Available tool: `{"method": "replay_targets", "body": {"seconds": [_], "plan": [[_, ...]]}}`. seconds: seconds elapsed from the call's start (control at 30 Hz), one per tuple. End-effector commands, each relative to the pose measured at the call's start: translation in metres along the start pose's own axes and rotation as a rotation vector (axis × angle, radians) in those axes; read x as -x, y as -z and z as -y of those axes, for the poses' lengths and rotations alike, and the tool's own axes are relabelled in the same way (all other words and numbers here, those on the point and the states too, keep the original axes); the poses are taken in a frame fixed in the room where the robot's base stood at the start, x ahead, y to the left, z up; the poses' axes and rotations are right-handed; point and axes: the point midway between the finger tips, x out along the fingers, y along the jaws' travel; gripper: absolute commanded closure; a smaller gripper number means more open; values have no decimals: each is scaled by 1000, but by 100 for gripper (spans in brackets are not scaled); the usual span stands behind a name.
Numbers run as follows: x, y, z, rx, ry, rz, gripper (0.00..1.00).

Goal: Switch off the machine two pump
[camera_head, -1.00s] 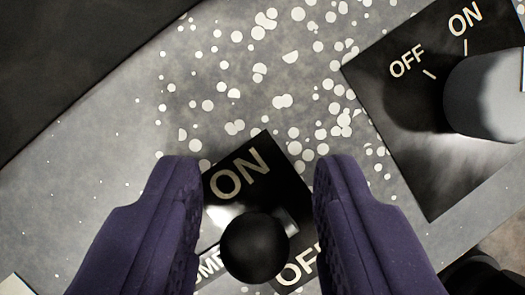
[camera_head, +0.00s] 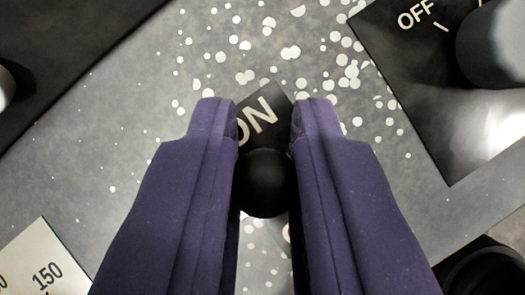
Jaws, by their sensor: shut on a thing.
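The black ball knob (camera_head: 265,185) of a small switch sits in the middle of the view. My gripper (camera_head: 264,118), with two purple fingers, is shut on this knob, one finger on each side. Behind the knob is a black plate (camera_head: 268,104) with "ON" on it, partly covered by the left finger. I cannot tell which position the switch is in.
At the upper right, a larger black plate (camera_head: 440,120) marked "OFF" carries a grey rotary knob (camera_head: 495,45). A white scale plate (camera_head: 42,265) reading "150" lies at the lower left. A dark round part (camera_head: 487,270) is at the lower right. The grey, white-spotted panel (camera_head: 130,140) is otherwise flat.

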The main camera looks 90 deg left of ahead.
Motion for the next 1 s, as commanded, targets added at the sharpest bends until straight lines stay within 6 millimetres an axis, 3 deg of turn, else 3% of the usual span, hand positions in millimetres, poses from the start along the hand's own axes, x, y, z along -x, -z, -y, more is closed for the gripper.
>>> {"method": "replay_targets", "body": {"seconds": [0.03, 0.6, 1.0], "plan": [[-7, -8, -1, -6, 23, -31, 100], [7, -17, -13, -128, 264, -418, 100], [8, -21, -16, -176, 347, -550, 100]]}}
